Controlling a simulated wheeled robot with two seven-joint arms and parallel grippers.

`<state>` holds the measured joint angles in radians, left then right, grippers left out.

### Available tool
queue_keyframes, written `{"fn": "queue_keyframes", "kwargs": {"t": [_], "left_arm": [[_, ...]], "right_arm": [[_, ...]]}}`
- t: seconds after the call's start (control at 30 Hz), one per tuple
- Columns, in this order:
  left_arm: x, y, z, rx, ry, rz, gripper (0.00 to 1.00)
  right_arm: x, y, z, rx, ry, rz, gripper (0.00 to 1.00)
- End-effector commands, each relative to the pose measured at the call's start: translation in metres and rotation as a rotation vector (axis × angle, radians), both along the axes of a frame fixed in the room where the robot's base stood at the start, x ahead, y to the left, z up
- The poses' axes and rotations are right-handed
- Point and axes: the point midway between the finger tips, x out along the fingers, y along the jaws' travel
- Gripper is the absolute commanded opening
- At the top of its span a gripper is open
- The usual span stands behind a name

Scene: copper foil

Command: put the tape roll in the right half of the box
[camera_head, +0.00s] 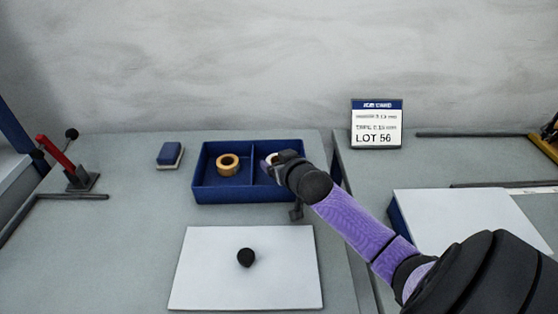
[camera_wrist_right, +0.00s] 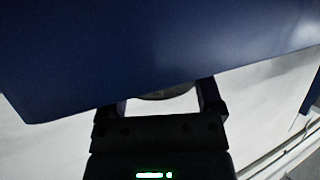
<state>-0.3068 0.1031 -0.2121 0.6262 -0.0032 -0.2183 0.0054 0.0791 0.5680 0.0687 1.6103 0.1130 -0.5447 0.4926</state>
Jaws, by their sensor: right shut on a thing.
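The tape roll (camera_head: 228,164), a gold ring, lies in the left half of the blue box (camera_head: 225,196). A thin divider splits the box. My right gripper (camera_head: 270,162) is over the box's right half, to the right of the roll and apart from it. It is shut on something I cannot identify. In the right wrist view a rounded greyish piece (camera_wrist_right: 165,92) shows between the fingers (camera_wrist_right: 165,105), and a large blue surface (camera_wrist_right: 160,50) hides the fingertips. My arm hides part of the box's right end. My left gripper is out of view.
A white board with a black knob (camera_head: 246,257) lies in front of the box. A blue and white block (camera_head: 170,155) and a red-handled lever tool (camera_head: 75,165) are to the left. A label sign (camera_head: 376,124) and a white-topped blue container (camera_head: 465,225) are to the right.

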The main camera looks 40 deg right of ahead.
Motion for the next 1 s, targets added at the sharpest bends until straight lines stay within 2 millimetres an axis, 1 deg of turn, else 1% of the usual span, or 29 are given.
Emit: {"fn": "queue_keyframes", "kwargs": {"t": [0.27, 0.3, 0.37, 0.6, 0.67, 0.73, 0.87, 0.9, 1.0], "left_arm": [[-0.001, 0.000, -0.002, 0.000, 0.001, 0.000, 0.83], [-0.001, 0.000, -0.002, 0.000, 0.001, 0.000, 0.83], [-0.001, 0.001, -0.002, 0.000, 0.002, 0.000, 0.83], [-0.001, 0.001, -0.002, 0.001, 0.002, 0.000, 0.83], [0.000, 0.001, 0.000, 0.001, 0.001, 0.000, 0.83], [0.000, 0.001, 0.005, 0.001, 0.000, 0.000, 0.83], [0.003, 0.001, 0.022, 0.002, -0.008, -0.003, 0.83], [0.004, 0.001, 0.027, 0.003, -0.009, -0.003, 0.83], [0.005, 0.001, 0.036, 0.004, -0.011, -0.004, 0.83]], "right_arm": [[0.000, 0.000, -0.006, 0.001, -0.001, 0.001, 0.25], [0.000, 0.000, -0.006, 0.000, -0.001, 0.001, 0.88], [0.000, 0.000, -0.006, 0.000, -0.001, 0.001, 1.00], [0.000, 0.000, -0.005, 0.000, -0.001, 0.000, 1.00], [0.000, 0.000, 0.000, -0.001, -0.001, 0.000, 1.00], [0.000, 0.000, 0.011, -0.003, -0.003, 0.002, 1.00], [-0.031, 0.009, 0.024, 0.001, 0.000, 0.001, 1.00], [-0.041, 0.013, 0.028, 0.003, 0.000, 0.001, 1.00], [-0.065, 0.019, 0.038, 0.002, 0.001, 0.001, 1.00]]}}
